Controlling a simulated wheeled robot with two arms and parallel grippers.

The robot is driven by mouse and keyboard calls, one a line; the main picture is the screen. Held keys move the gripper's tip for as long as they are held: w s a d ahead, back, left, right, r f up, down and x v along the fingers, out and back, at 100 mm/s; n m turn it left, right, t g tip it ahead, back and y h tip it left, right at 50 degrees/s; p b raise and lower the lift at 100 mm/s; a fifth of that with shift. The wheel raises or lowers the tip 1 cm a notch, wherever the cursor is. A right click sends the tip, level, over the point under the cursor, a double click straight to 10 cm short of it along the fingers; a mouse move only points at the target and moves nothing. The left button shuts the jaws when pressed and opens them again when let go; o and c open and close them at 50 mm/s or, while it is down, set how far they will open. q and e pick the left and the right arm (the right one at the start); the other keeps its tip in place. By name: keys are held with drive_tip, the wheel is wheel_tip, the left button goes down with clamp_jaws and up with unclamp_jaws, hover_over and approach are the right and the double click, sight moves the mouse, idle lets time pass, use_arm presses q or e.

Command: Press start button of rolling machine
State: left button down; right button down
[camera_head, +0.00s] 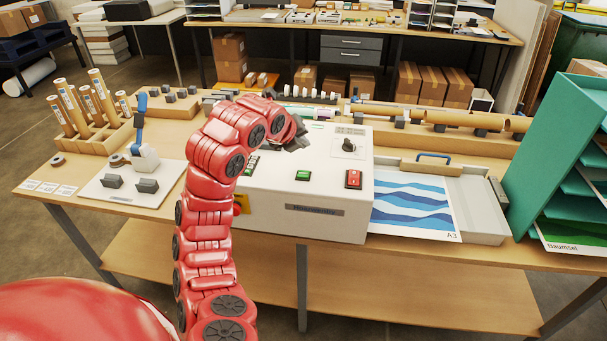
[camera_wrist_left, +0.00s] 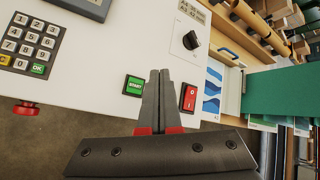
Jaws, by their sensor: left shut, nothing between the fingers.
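The white rolling machine (camera_head: 270,205) stands on the wooden table. Its green START button (camera_head: 303,175) is on the front part of the top, left of a red switch (camera_head: 353,179). In the left wrist view the START button (camera_wrist_left: 134,86) is just left of my shut fingers, and the red switch (camera_wrist_left: 188,97) is to their right. My left gripper (camera_head: 297,143) is over the machine, behind the button in the head view, and holds nothing. It also shows in the left wrist view (camera_wrist_left: 160,75). I cannot tell its height above the panel. My right gripper is out of view.
A black knob (camera_head: 348,145) sits behind the switch. A keypad (camera_wrist_left: 30,45) and a red knob (camera_wrist_left: 26,108) show in the left wrist view. A printed A3 sheet (camera_head: 412,205) and a green shelf (camera_head: 550,140) are to the right. Cardboard tubes (camera_head: 66,110) stand left.

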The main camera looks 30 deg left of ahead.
use_arm(q)
drive_tip(key=b, duration=0.1)
hover_over(302, 176)
wheel_tip(302, 176, down, 5)
drive_tip(key=shift+s+f, duration=0.1)
drive_tip(key=shift+f, duration=0.1)
drive_tip(key=shift+f+b, duration=0.4)
drive_tip(key=shift+f, duration=0.25)
drive_tip(key=shift+f, duration=0.1)
idle(1.2)
drive_tip(key=shift+f+b, duration=0.3)
drive_tip(key=shift+b, duration=0.1)
